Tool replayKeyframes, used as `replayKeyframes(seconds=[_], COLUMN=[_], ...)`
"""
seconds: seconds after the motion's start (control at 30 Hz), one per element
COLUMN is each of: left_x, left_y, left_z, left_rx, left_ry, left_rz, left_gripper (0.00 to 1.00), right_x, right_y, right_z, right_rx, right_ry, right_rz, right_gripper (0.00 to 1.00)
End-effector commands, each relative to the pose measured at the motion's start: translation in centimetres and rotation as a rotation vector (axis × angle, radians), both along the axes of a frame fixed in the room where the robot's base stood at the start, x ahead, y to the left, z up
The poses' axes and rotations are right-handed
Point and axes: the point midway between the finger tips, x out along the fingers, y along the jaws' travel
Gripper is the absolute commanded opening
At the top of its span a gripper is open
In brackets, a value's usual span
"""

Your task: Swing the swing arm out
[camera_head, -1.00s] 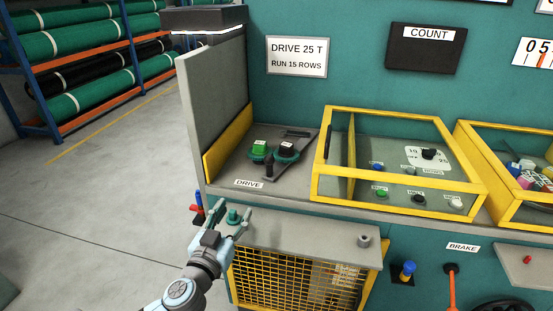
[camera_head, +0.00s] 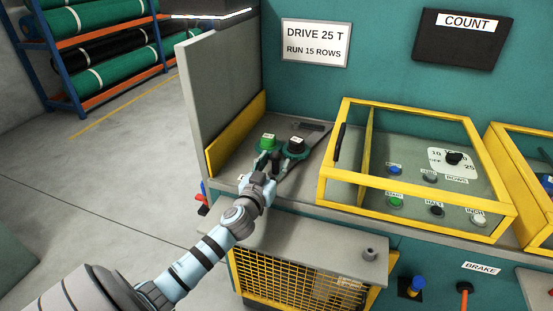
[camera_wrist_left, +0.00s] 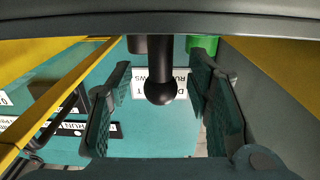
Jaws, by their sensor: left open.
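In the left wrist view, a black ball knob (camera_wrist_left: 160,92) on a stem sits between the two open fingers (camera_wrist_left: 158,80), with a gap on both sides. In the head view my gripper largely hides the knob. My right gripper is not in view.
A yellow-framed clear case (camera_head: 415,165) with buttons stands right of the bay. A grey upright panel (camera_head: 222,95) with a yellow strip (camera_head: 236,135) bounds it on the left. A grey ledge (camera_head: 310,250) juts out below. Open floor lies at the left.

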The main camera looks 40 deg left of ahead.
Motion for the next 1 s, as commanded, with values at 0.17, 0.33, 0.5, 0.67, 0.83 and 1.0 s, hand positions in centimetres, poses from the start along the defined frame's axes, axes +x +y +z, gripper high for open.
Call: replayKeyframes(seconds=[0.17, 0.33, 0.5, 0.67, 0.83, 1.0], left_x=[1.7, 1.8, 1.8, 1.8, 1.8, 1.9], left_y=[0.4, 0.5, 0.5, 0.5, 0.5, -0.3], left_z=[0.0, 0.0, 0.0, 0.0, 0.0, -0.2], left_rx=[-0.001, 0.000, 0.000, 0.000, 0.000, -0.001], left_ry=[0.000, 0.000, 0.000, 0.000, 0.000, -0.003], left_rz=[-0.001, -0.002, -0.002, -0.002, -0.002, 0.016], left_gripper=[0.46, 0.46, 0.33, 0.08, 0.00, 0.00], right_x=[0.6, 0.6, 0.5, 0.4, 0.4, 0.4], right_y=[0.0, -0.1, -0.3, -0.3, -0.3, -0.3], right_z=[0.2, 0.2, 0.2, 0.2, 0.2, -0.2], right_rx=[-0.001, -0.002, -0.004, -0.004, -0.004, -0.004], right_ry=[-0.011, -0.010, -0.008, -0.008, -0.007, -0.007], right_rz=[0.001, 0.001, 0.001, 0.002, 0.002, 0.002], right_gripper=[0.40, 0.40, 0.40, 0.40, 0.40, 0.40])
